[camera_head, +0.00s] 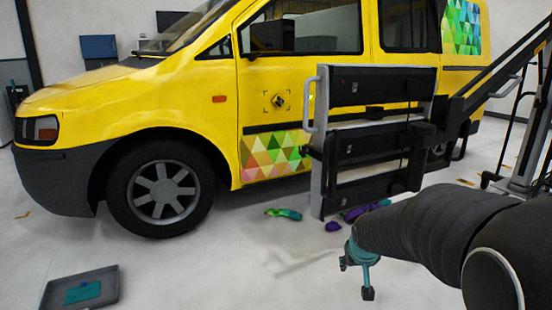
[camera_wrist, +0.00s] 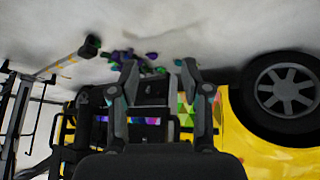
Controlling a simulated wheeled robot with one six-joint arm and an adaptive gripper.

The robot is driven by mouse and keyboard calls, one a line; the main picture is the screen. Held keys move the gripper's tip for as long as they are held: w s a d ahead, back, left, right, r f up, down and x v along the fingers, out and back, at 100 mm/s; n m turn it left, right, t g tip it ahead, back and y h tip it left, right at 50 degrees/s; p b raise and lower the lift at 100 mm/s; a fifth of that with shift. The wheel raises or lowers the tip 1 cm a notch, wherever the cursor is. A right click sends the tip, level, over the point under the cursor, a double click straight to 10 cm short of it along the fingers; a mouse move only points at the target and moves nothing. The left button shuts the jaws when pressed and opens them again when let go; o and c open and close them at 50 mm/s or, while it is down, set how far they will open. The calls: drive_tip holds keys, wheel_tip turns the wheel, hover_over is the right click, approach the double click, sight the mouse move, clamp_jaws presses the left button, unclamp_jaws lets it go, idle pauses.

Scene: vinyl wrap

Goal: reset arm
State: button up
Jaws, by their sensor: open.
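My arm reaches in from the right of the head view, and its end with my gripper (camera_head: 358,272) hangs over the floor at the lower right. In the wrist view my gripper (camera_wrist: 159,72) shows two dark fingers set well apart. It is open, and nothing is seen held between the fingers. In the head view it is in front of the black rack and apart from the van and the scraps.
A yellow van (camera_head: 120,95) with patterned wrap patches stands behind. A black rack with grey posts (camera_head: 380,88) stands before its side. Green (camera_head: 284,214) and purple (camera_head: 333,226) scraps lie on the floor. A dark tray (camera_head: 110,284) is at lower left; floor between is clear.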

drive_tip(key=s+a+r+p, duration=0.1)
drive_tip(key=s+r, duration=0.3)
drive_tip(key=s, duration=0.5)
drive_tip(key=s+a+r+p, duration=0.1)
drive_tip(key=s+a+r, duration=0.1)
drive_tip(key=s, duration=0.7)
drive_tip(key=s+a+r+g+y+p, duration=0.1)
drive_tip(key=s+r, duration=0.4)
drive_tip(key=s, duration=0.5)
drive_tip(key=shift+a+r, duration=0.3)
drive_tip(key=shift+a, duration=0.15)
